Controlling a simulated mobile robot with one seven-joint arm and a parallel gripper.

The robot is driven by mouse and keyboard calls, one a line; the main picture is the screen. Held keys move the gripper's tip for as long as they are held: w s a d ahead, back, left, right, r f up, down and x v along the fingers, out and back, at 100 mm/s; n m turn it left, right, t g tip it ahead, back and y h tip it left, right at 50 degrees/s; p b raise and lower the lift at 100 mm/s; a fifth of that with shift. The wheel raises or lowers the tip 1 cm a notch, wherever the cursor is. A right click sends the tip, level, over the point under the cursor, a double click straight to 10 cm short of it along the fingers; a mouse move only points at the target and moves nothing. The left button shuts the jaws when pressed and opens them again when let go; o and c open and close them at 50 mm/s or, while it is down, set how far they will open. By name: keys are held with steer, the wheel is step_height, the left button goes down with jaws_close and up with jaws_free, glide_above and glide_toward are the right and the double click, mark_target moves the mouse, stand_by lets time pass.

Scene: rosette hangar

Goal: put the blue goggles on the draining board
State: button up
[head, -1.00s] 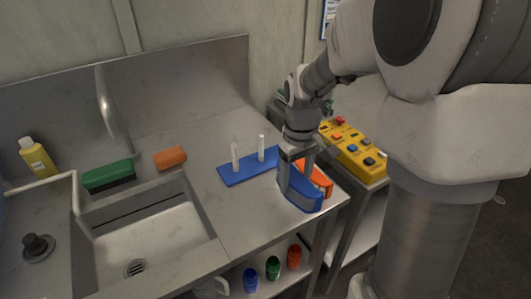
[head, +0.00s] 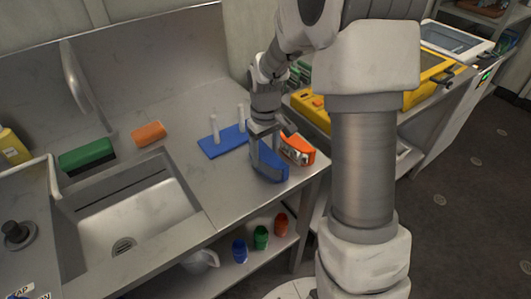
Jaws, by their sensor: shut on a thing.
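My gripper (head: 268,168) points down at the right end of the steel sink counter and is shut on the blue goggles (head: 272,175). The goggles are upright, at or just above the steel surface; I cannot tell whether they touch it. The bare steel to the right of the sink basin, which I take as the draining board (head: 205,185), lies under and to the left of them. Orange goggles (head: 300,148) stand close behind and to the right of the blue ones.
A blue peg board (head: 222,143) with two white pegs stands behind left of my gripper. An orange sponge (head: 149,133) and a green block (head: 86,156) lie behind the basin (head: 140,215). Several coloured bottles (head: 260,238) stand on the shelf below. A yellow box (head: 312,108) is at right.

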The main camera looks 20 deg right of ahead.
steer(key=shift+f, duration=0.2)
steer(key=o, duration=1.4)
steer(key=shift+r, duration=0.15)
